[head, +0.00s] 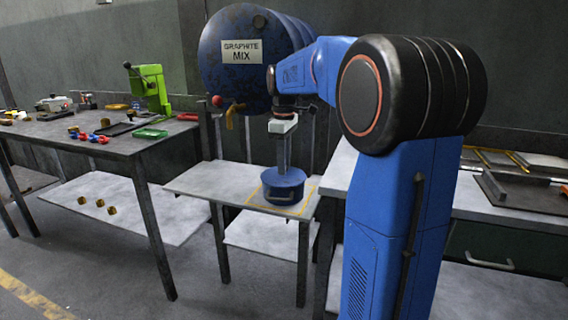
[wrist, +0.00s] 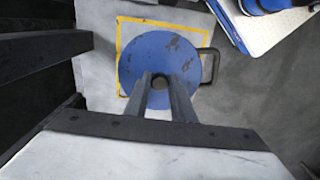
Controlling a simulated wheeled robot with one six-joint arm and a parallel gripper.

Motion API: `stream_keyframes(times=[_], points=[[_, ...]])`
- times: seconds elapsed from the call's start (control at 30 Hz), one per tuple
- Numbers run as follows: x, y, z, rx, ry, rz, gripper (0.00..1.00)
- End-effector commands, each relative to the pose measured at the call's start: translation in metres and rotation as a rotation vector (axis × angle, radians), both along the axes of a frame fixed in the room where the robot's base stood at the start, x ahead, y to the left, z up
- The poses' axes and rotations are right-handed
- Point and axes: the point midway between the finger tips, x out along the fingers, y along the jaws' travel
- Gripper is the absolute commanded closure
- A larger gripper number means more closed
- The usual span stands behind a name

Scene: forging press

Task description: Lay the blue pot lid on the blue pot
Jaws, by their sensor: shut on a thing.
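The blue pot (head: 284,193) stands upright on a small grey table, inside a yellow outlined square. The blue pot lid (head: 271,177) is over the pot's mouth, level, and looks to be resting on the rim; a thin gap cannot be ruled out. My gripper (head: 284,169) points straight down at the lid's middle. In the wrist view, my gripper (wrist: 160,84) is shut on the lid's dark knob, with the scuffed lid (wrist: 150,50) centred beneath. The lid hides the pot's mouth, and a dark pot handle (wrist: 212,68) sticks out at the right.
The small table (head: 215,181) has free room left of the pot. A cluttered workbench (head: 75,140) is at left, and another bench (head: 500,215) at right.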

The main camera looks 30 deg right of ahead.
Motion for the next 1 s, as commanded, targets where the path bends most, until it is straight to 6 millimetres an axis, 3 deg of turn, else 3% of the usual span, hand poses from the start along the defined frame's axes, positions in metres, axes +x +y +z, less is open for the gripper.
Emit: stream_keyframes(times=[0.17, 0.2, 0.27, 0.67, 1.0], points=[[0.0, 0.0, -0.004, 0.0, 0.0, 0.0, 1.0], [0.0, 0.0, -0.004, 0.0, 0.0, 0.0, 0.68], [0.0, 0.0, -0.004, 0.0, 0.0, 0.0, 0.59], [0.0, 0.0, 0.003, 0.0, -0.001, 0.0, 0.59], [0.001, 0.0, 0.061, -0.001, -0.003, 0.0, 0.59]])
